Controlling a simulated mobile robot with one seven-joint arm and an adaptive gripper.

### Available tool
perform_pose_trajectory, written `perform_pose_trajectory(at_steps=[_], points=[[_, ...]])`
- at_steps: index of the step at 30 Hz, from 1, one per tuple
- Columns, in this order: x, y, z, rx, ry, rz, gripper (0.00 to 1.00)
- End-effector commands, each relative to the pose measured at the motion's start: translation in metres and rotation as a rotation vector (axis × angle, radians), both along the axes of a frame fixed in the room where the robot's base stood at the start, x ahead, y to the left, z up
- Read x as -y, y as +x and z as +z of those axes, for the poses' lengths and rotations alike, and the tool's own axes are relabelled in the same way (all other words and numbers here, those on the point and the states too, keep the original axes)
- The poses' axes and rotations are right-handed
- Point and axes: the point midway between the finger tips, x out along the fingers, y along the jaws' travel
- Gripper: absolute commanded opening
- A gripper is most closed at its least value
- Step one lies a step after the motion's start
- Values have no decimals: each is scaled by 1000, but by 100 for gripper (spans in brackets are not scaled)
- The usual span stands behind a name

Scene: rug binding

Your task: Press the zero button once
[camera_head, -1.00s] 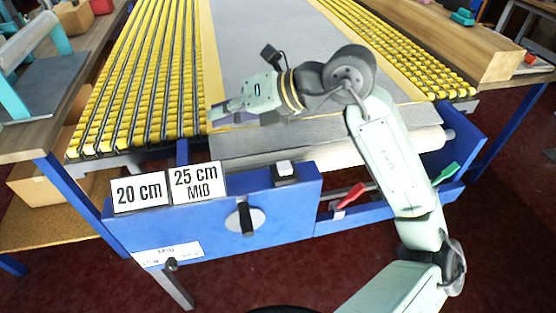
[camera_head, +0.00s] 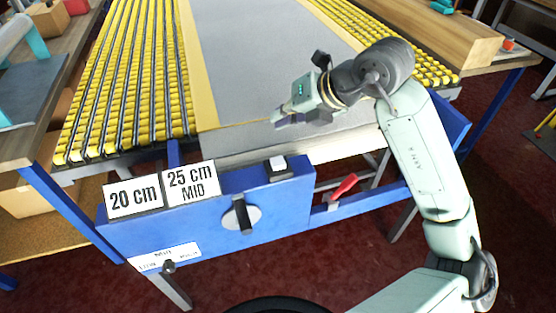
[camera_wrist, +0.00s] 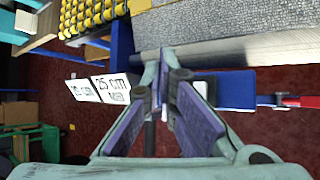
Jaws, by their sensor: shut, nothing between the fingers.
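A white push button (camera_head: 277,162) on a black base sits on top of the blue control panel (camera_head: 300,195), at its right end. No zero marking is readable on it. My gripper (camera_head: 276,118) is in the air above and behind the button in the head view, apart from it, fingers pointing left. In the wrist view my gripper (camera_wrist: 163,62) shows its purple-padded fingers closed together at the tips, with nothing between them. A small white patch (camera_wrist: 201,89) just right of the fingers may be the button; the fingers partly cover that area.
Signs reading 20 cm (camera_head: 133,196) and 25 cm MID (camera_head: 191,183) stand on the panel's left. A black knob (camera_head: 242,215) is on its front. A red lever (camera_head: 343,186) is to the right. Behind lie the grey rug (camera_head: 250,60) and yellow rollers (camera_head: 120,90).

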Motion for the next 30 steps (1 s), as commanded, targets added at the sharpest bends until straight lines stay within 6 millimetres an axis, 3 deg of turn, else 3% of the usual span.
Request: perform_pose_trajectory(at_steps=[18, 30], points=[[0, 0, -79, 1, 0, 1, 0], [0, 0, -85, 0, 1, 1, 0]])
